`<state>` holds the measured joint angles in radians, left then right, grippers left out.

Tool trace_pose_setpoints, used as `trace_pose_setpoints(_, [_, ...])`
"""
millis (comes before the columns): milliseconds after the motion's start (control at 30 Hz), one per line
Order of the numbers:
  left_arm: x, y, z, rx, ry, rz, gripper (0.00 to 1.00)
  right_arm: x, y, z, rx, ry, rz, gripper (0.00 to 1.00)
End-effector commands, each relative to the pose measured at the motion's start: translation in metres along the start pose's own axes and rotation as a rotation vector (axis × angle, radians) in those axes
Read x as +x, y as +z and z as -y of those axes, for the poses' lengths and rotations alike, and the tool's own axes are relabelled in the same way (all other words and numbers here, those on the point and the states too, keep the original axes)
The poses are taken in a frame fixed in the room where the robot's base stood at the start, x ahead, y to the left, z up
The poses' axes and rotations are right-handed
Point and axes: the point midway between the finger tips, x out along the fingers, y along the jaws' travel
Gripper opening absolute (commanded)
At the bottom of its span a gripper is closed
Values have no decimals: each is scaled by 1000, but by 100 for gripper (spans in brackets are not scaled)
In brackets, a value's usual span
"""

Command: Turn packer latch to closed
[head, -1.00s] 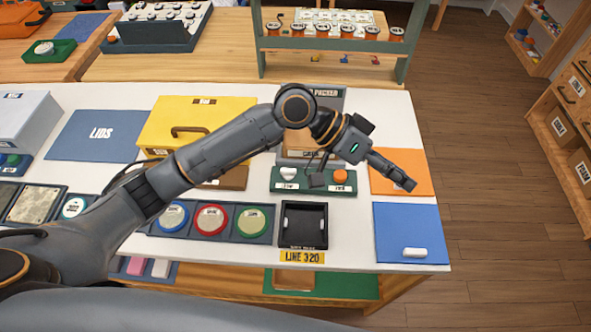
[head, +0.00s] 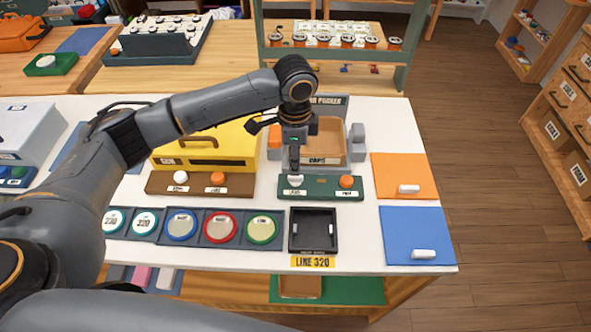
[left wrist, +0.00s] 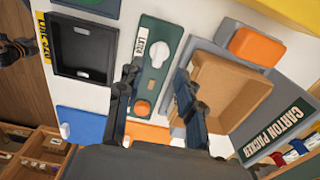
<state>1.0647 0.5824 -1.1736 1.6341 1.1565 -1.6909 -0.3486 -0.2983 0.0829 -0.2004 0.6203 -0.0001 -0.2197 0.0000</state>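The carton packer (head: 331,101) stands at the back of the white table, with a cardboard box in its bay. In front is a green panel (head: 322,188) with a white latch knob (head: 295,181) at left and an orange button (head: 346,182) at right. My left gripper (head: 294,167) points down just above the knob, seen edge-on. In the left wrist view its two fingers (left wrist: 158,78) are apart with nothing between them. The knob (left wrist: 158,48) and its LATCH label (left wrist: 148,38) show beyond the fingertips; contact cannot be told. My right gripper is not in view.
A yellow bin (head: 203,150) stands left of the packer, behind a brown panel (head: 199,191). A black tray (head: 313,246) lies in front of the green panel. Orange (head: 400,168) and blue (head: 408,220) mats lie at right. Round labelled discs lie at front left.

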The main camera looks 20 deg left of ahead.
Motion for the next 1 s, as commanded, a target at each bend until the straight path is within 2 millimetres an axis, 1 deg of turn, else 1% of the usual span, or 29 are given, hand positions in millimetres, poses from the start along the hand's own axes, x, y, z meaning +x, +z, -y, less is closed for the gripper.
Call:
trace_pose_setpoints(33, [10, 0, -1, 1, 4, 1, 37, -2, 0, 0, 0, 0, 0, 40])
trace_pose_setpoints(100, [23, 0, -1, -1, 3, 1, 37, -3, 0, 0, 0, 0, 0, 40])
trace_pose_setpoints(200, [38, 0, -1, -1, 3, 0, 37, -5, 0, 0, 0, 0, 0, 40])
trace_pose_setpoints(300, [48, 0, 0, 0, 1, 0, 37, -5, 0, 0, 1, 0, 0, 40])
trace_pose_setpoints(433, [56, -1, -1, 1, 1, -1, 37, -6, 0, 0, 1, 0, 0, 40])
trace_pose_setpoints(700, [57, -1, -1, 1, 0, -2, 37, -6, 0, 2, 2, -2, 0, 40])
trace_pose_setpoints(733, [57, -1, -1, 1, 0, -2, 33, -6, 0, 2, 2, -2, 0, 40])
trace_pose_setpoints(767, [57, -1, -1, 1, 0, -2, 27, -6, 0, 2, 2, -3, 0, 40])
trace_pose_setpoints(800, [57, -1, -1, 1, 0, -2, 18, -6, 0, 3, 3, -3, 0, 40])
trace_pose_setpoints(900, [57, -1, -1, 1, 0, -2, 0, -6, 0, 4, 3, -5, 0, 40])
trace_pose_setpoints(1000, [57, -1, -1, 1, 0, -2, 0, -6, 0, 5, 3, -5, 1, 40])
